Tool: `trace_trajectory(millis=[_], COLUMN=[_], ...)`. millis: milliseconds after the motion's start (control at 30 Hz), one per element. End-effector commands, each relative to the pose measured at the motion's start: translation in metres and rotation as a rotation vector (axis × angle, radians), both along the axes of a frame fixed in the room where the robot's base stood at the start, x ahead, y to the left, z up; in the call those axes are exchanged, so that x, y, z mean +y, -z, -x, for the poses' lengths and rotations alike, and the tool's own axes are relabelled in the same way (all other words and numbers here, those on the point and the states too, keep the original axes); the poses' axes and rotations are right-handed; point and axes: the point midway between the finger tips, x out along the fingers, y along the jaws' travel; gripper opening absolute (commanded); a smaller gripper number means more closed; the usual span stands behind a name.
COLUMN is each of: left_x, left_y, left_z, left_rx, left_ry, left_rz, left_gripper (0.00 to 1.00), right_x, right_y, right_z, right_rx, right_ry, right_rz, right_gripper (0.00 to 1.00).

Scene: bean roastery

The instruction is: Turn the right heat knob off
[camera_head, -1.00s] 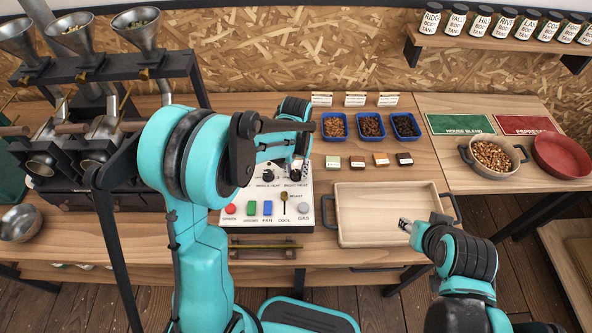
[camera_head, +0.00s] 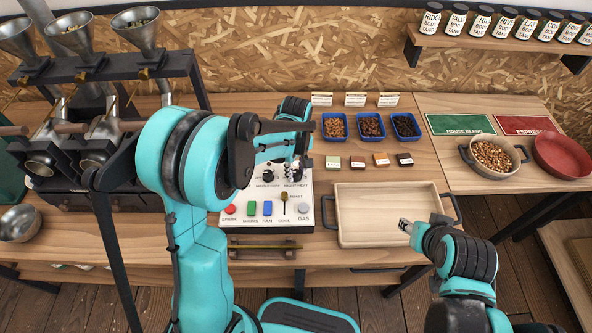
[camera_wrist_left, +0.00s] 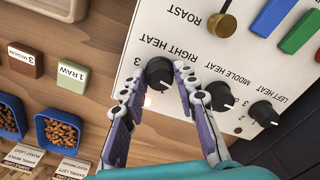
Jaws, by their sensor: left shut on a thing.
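The right heat knob (camera_wrist_left: 160,73) is a round black knob on the white control panel (camera_wrist_left: 205,58), beside the printed words RIGHT HEAT. A small pale mark shows near its lower right edge in the wrist view. My left gripper (camera_wrist_left: 157,79) has one finger on each side of this knob and is shut on it. In the head view my left gripper (camera_head: 295,172) is at the panel's upper right and partly covers the knob. My right gripper (camera_head: 405,226) is at the front right of the wooden tray, away from the panel; its jaw opening is too small to judge.
The middle heat knob (camera_wrist_left: 220,96) and left heat knob (camera_wrist_left: 264,113) sit close beside my left gripper. The brass roast lever (camera_wrist_left: 222,25) and coloured switches share the panel. A wooden tray (camera_head: 345,215) and blue bean trays (camera_head: 371,138) stand to the right.

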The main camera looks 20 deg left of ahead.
Motion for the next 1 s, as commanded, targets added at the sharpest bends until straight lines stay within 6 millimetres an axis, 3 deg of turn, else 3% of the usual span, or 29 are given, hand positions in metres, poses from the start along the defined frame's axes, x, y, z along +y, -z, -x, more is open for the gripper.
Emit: trace_trajectory(millis=[400,933,967,1000], left_x=[-0.0002,-0.0001,-0.0001,0.0], left_y=[0.0004,0.0004,0.0004,0.0004], left_z=[0.0005,0.0005,0.0005,0.0004], left_rx=[0.001,0.001,0.001,0.001], left_ry=[-0.173,-0.194,-0.194,-0.194], left_rz=[0.0,0.0,0.0,0.0], left_gripper=[0.01,0.01,0.37,0.48], right_x=[0.0,0.0,0.0,0.0], right_y=[0.0006,0.0006,0.0006,0.0006], right_z=[0.0,0.0,0.0,0.0], right_rx=[0.0,0.0,0.0,0.0], right_ry=[0.0,0.0,0.0,0.0], right_rz=[0.0,0.0,0.0,0.0], right_gripper=[0.4,0.4,0.4,0.4])
